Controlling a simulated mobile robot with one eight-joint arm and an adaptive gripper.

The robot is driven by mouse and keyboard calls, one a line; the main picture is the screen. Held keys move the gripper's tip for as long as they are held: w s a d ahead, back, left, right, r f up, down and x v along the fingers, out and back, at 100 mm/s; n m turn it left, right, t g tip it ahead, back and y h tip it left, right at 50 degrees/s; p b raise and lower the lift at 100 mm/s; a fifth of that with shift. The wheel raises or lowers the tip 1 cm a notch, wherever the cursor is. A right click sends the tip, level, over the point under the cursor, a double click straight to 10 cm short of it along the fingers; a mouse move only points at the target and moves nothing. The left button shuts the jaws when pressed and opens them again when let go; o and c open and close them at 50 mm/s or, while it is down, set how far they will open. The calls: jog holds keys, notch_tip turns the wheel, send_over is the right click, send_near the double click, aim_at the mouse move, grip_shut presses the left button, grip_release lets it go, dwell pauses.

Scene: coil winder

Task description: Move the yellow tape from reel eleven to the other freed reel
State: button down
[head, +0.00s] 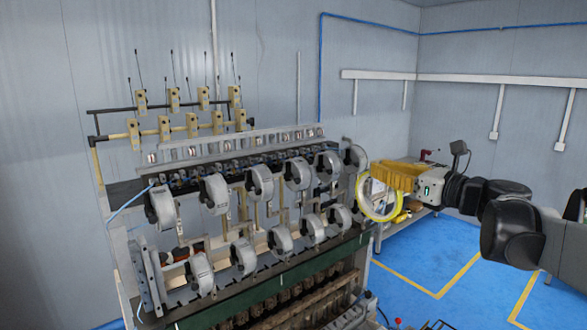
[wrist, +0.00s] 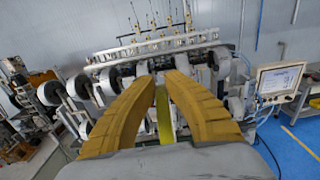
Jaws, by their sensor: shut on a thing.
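The yellow tape (head: 379,218) is a thin ring hanging in the air just right of the winder's right end in the head view. My gripper (head: 376,177), with yellow fingers, is shut on the upper part of the ring. In the wrist view, a strip of the yellow tape (wrist: 164,120) shows between the fingers of my gripper (wrist: 164,82). The grey reels stand in two rows on the winder, such as an upper one (head: 214,192) and a lower one (head: 243,257). I cannot read any reel numbers, so reel eleven cannot be told apart.
The coil winder (head: 270,290) fills the middle, with yellow tensioners (head: 173,98) on rods above it. A workbench (head: 405,222) stands behind my gripper. A monitor (wrist: 279,79) shows at the right in the wrist view. The blue floor (head: 470,262) is open at the right.

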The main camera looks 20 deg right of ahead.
jog(key=x, duration=0.7)
dwell(0.5)
dwell(0.9)
jog(key=b, duration=0.1)
send_near(322, 155)
jog(key=shift+w+a+r, duration=0.2)
jog(key=shift+a+r, duration=0.2)
jog(key=shift+a, duration=0.25)
jog(key=shift+w+a+r, duration=0.2)
jog(key=shift+a+r, duration=0.2)
jog(key=shift+a, duration=0.25)
jog(key=shift+w+a+r, duration=0.2)
jog(key=shift+a+r, duration=0.2)
jog(key=shift+a, duration=0.25)
jog(key=x, duration=0.8)
dwell(0.6)
jog(key=shift+d, duration=0.25)
dwell(0.4)
jog(key=shift+w+d, duration=0.25)
jog(key=shift+d, duration=0.35)
jog(key=shift+w+d, duration=0.25)
jog(key=shift+d, duration=0.35)
jog(key=shift+w+d, duration=0.1)
jog(key=shift+d, duration=0.2)
